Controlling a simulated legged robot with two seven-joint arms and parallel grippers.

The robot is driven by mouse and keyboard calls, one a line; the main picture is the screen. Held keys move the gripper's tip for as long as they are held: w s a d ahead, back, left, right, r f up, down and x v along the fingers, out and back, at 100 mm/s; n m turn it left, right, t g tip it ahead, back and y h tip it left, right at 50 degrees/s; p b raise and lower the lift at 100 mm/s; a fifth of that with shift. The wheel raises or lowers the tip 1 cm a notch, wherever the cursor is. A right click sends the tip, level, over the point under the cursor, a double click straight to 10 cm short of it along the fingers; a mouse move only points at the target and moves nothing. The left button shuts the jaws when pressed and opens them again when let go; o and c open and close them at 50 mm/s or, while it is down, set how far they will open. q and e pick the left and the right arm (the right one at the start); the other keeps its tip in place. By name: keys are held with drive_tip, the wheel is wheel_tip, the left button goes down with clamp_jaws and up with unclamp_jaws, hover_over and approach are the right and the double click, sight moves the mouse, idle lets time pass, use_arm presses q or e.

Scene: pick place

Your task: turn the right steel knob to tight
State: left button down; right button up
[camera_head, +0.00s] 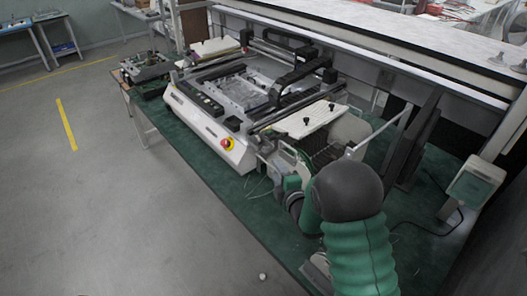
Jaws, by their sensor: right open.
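A grey-white bench machine (235,155) with a dark gantry stands on a green table (210,178). A white plate (312,119) on its right side carries small dark knobs (305,122). I cannot pick out the right steel knob with certainty; my arm and the clutter hide part of the machine's near right corner. My right arm, with a green ribbed sleeve and dark dome, comes in from the bottom right. My right gripper (278,168) is open at that corner, small and partly hidden by my arm. I cannot tell whether it touches anything. My left gripper is out of view.
A red and yellow emergency button (227,144) sits on the machine's front. Thin cables lie near my gripper. A grey-green box on a stand (474,183) is at the right, beside dark upright panels (415,140). The floor (90,200) at left is clear.

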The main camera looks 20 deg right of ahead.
sight(265, 152)
drive_tip(key=x, duration=1.3)
drive_tip(key=shift+w+d+p, duration=0.15)
drive_tip(key=shift+p, duration=0.25)
drive_tip(key=shift+d+f, duration=0.1)
drive_tip(key=shift+d, duration=0.15)
clamp_jaws()
